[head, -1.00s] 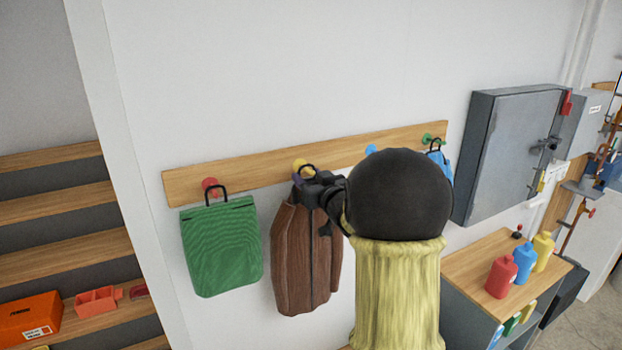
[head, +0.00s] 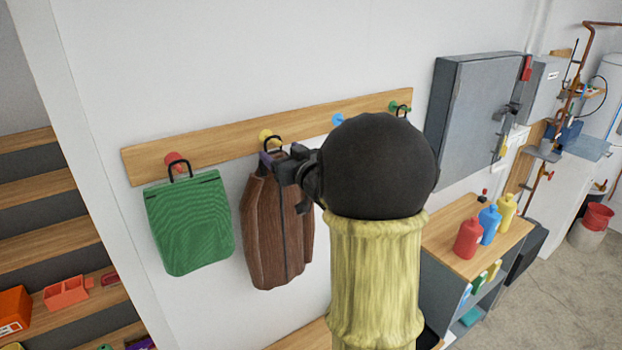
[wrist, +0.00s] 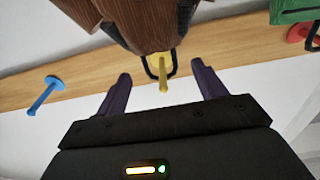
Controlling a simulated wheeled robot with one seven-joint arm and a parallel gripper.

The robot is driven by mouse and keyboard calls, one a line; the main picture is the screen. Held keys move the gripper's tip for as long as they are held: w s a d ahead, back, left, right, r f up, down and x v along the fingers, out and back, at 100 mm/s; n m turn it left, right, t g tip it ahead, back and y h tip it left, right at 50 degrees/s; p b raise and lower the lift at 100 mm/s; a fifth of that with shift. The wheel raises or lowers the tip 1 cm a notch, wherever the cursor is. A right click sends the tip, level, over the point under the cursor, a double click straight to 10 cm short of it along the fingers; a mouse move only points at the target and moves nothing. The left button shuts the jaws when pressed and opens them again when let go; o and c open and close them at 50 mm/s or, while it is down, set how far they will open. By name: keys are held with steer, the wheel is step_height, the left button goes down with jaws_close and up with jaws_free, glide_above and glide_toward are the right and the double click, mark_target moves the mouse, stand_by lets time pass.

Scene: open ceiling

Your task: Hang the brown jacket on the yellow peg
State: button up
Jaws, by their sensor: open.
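The brown jacket (head: 268,225) hangs upright against the wall below the yellow peg (head: 264,135). Its black loop (head: 273,142) is at the peg. In the wrist view, which is turned upside down, the loop passes around the yellow peg (wrist: 164,75), and the jacket (wrist: 150,22) shows at the top. My gripper (wrist: 161,75) is open, with one dark purple finger on each side of the peg and loop and a gap to both. In the head view my gripper (head: 272,158) is at the jacket's top, partly covering it.
A wooden rail (head: 215,145) carries the pegs. A green bag (head: 190,228) hangs at the red peg (head: 173,160) on the left. A blue peg (head: 338,119) and green peg (head: 394,106) are to the right. A grey wall cabinet (head: 474,120) stands out beyond them.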

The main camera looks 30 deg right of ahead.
steer(key=s+b, duration=0.4)
steer(key=s, duration=1)
steer(key=shift+d, duration=0.25)
steer(key=a+f+m+g+h, duration=0.1)
steer(key=a+f+g, duration=0.25)
steer(key=f, duration=0.45)
steer(key=a+f+m+g+h, duration=0.1)
steer(key=a+f+g+h, duration=0.2)
steer(key=f, duration=0.5)
steer(key=s+a+f+n+g+y, duration=0.1)
steer(key=s+a+f+g+y, duration=0.2)
steer(key=s+a+f+g, duration=0.6)
step_height(320, 180, down, 2)
steer(key=s+a, duration=0.2)
steer(key=shift+s+a+n, duration=0.3)
